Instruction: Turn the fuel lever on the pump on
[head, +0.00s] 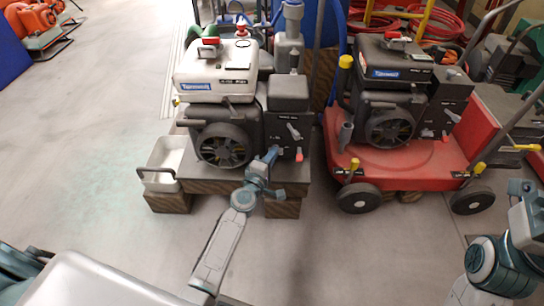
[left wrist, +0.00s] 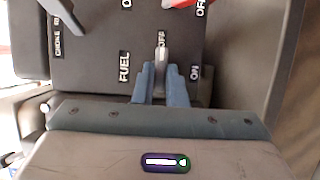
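The pump (head: 218,72) with a white tank and dark engine stands on a wooden-footed base left of centre in the head view. Its dark control panel (left wrist: 100,75) fills the upper left wrist view, with FUEL, OFF and ON labels. The grey fuel lever (left wrist: 162,48) lies over the OFF label, away from ON at its lower right. My left gripper (head: 270,158) is at the panel's lower part. In the left wrist view its blue fingers (left wrist: 161,75) are close on both sides of the lever, apparently shut on it.
Other levers (head: 293,131) and a red-tipped one (head: 299,155) sit on the panel near my left gripper. A red machine (head: 385,150) with a similar engine stands close on the right. A light tray (head: 167,155) is at the pump's left. The floor in front is clear.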

